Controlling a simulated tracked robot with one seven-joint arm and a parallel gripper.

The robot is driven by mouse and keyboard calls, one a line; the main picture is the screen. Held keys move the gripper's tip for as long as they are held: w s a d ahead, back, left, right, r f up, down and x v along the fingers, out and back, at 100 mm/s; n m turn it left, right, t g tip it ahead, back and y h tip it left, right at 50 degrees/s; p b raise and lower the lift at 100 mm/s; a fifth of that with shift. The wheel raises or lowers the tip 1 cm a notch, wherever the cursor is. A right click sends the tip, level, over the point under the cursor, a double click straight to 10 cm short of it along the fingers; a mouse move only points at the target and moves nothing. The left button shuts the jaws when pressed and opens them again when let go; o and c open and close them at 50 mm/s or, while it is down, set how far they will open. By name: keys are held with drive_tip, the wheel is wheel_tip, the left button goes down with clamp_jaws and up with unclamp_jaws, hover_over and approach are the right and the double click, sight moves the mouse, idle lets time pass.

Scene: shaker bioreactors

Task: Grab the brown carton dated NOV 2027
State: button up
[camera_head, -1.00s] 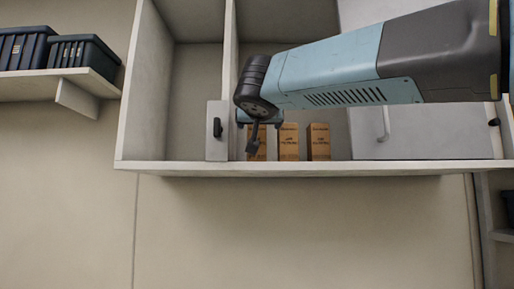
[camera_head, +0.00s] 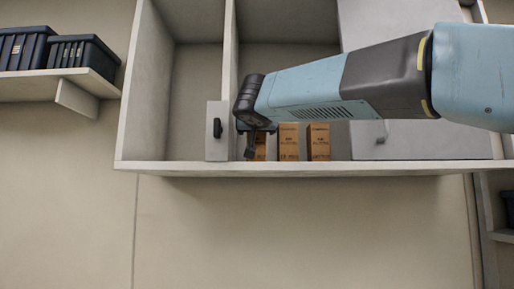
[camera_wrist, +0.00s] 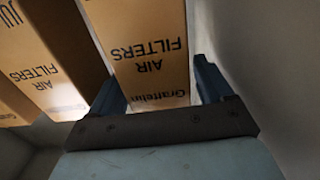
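Three brown cartons stand in a row on the shelf: the left carton (camera_head: 259,153), the middle carton (camera_head: 289,143) and the right carton (camera_head: 319,143). My gripper (camera_head: 250,143) is at the left carton and partly covers it. In the wrist view a carton (camera_wrist: 150,50) printed "AIR FILTERS" upside down lies between the two dark blue fingers of my gripper (camera_wrist: 160,90). The fingers are spread, with a thin gap at its right side. No date shows on it. A neighbouring carton (camera_wrist: 45,60) to its left shows "JU" at the picture's edge.
A grey wall (camera_wrist: 245,60) stands close to the right finger in the wrist view. A small door with a black handle (camera_head: 217,128) is left of my gripper. Dark blue bins (camera_head: 80,52) sit on a shelf at far left.

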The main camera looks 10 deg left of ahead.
drive_tip(key=c, duration=1.3)
drive_tip(key=shift+d, duration=0.1)
